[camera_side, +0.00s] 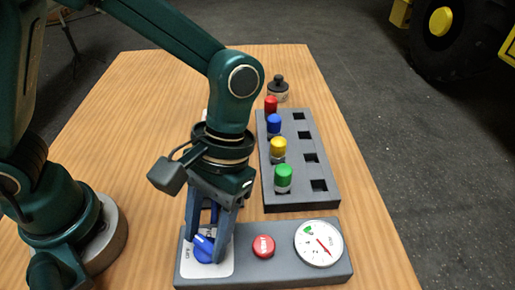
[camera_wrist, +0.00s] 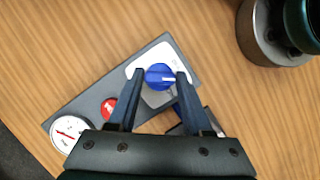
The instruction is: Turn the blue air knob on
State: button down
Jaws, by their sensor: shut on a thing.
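The blue air knob (camera_side: 204,248) sits on a white plate at the left end of the grey control panel (camera_side: 285,276), with an "OFF" label beside it in the side view. It also shows in the wrist view (camera_wrist: 159,77), where its white mark points right. My gripper (camera_side: 210,250) points down over the knob, with one finger on each side. In the wrist view my gripper (camera_wrist: 160,74) is shut on the knob. Part of the knob and plate is hidden by the fingers in the side view.
A red button (camera_side: 263,246) and a white gauge (camera_side: 318,243) with a red needle lie right of the knob. Behind stands a grey block (camera_side: 294,160) with red, blue, yellow and green pegs and empty square holes. A black-topped round part (camera_side: 278,89) stands farther back.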

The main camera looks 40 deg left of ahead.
jog(key=m+y, duration=0.1)
jog(key=m, duration=0.1)
jog(key=m+y, duration=0.1)
jog(key=m, duration=0.2)
jog(key=shift+d+m+t, duration=0.2)
jog(key=shift+m+t, duration=0.1)
jog(key=shift+m+t+y, duration=0.4)
jog(key=shift+m+y, duration=0.4)
jog(key=shift+m, duration=1.4)
jog(key=shift+c, duration=1.6)
grip_release()
jog(key=shift+d, duration=0.1)
jog(key=shift+v, duration=2.55)
jog(key=shift+s, duration=0.1)
